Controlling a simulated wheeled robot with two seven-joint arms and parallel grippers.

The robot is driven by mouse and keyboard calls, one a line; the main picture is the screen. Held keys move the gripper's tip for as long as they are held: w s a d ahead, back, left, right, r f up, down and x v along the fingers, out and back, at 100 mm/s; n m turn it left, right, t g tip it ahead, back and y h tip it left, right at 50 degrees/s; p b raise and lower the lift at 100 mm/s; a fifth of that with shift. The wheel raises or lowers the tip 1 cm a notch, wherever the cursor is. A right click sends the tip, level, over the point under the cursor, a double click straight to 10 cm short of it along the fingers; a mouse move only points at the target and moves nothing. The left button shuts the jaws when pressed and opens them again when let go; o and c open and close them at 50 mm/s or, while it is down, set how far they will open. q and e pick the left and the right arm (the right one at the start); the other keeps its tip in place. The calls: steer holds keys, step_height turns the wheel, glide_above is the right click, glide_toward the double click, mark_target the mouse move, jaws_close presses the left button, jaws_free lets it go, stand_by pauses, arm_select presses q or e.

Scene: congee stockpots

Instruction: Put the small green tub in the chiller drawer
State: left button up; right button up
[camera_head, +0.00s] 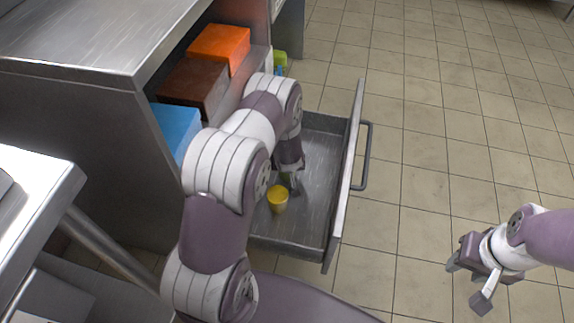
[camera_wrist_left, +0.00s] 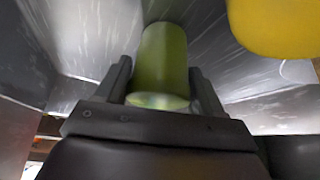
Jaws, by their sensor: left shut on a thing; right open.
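The small green tub (camera_wrist_left: 163,65) is between the fingers of my left gripper (camera_wrist_left: 163,85) in the left wrist view, and the gripper is shut on it. In the head view my left gripper (camera_head: 290,181) reaches down inside the open chiller drawer (camera_head: 322,172); only a sliver of green shows there, mostly hidden by the gripper. I cannot tell if the tub touches the drawer floor. A yellow tub (camera_head: 278,200) stands in the drawer close to the gripper; it also shows in the left wrist view (camera_wrist_left: 275,25). My right gripper (camera_head: 467,284) is open and empty over the floor at right.
Orange (camera_head: 218,45), brown (camera_head: 195,84) and blue (camera_head: 178,128) boxes stand in a row left of the drawer. A steel counter (camera_head: 90,35) is at upper left. The drawer front (camera_head: 347,165) has a bar handle (camera_head: 368,155). The tiled floor at right is clear.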

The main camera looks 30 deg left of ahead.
arm_select(q)
steer(key=o, duration=1.1)
steer(key=shift+f, duration=0.1)
steer(key=s+d+r+m+g+h+p, duration=0.15)
steer(key=s+d+r+p, duration=0.3)
steer(key=r, duration=0.75)
steer(key=s+d+r+m+h+p, duration=0.25)
steer(key=s+d+r, duration=0.25)
steer(key=r, duration=0.8)
steer(key=s+r, duration=0.2)
steer(key=s, duration=0.2)
steer(key=s+d+r+m+g, duration=0.1)
steer(key=s+r, duration=0.2)
steer(key=s+r+m+g+y, duration=0.1)
steer(key=s+r, duration=0.1)
steer(key=s, duration=0.2)
steer(key=shift+s+d+r, duration=0.25)
steer(key=shift+s+d, duration=0.1)
